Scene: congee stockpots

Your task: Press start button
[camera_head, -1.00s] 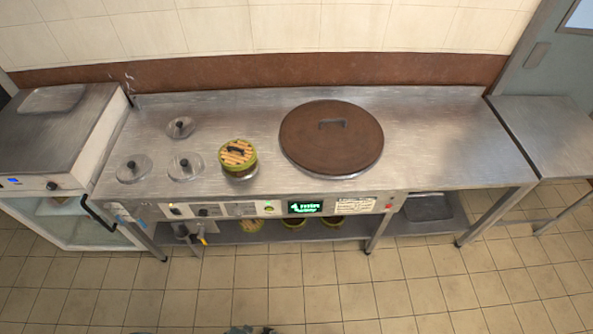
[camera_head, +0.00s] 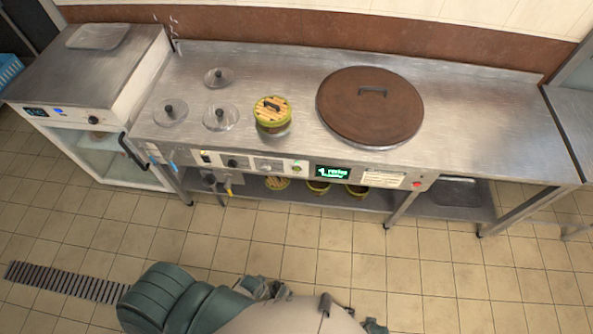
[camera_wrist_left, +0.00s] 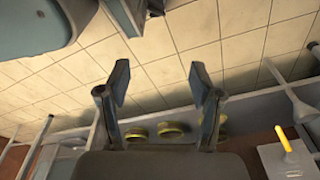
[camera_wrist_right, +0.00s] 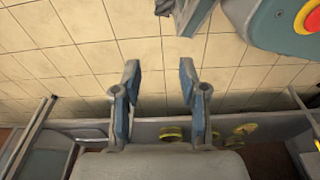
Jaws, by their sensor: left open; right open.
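The control panel (camera_head: 259,163) runs along the front edge of the steel counter in the head view. It has a small green button (camera_head: 297,169) left of a lit green display (camera_head: 333,172), and a red button (camera_head: 417,184) at its right end. Which one is the start button cannot be read. My left gripper (camera_wrist_left: 158,85) is open and empty in the left wrist view, with floor tiles beyond its fingers. My right gripper (camera_wrist_right: 160,85) is open and empty in the right wrist view, also over floor. Neither touches the panel.
The steel counter (camera_head: 470,125) carries a large brown lid (camera_head: 370,115), a steamer basket (camera_head: 272,108) and several glass lids (camera_head: 220,117). A white cabinet (camera_head: 100,150) stands at left. A yellow-handled valve (camera_head: 228,186) hangs below the panel. The tiled floor (camera_head: 240,235) in front is open.

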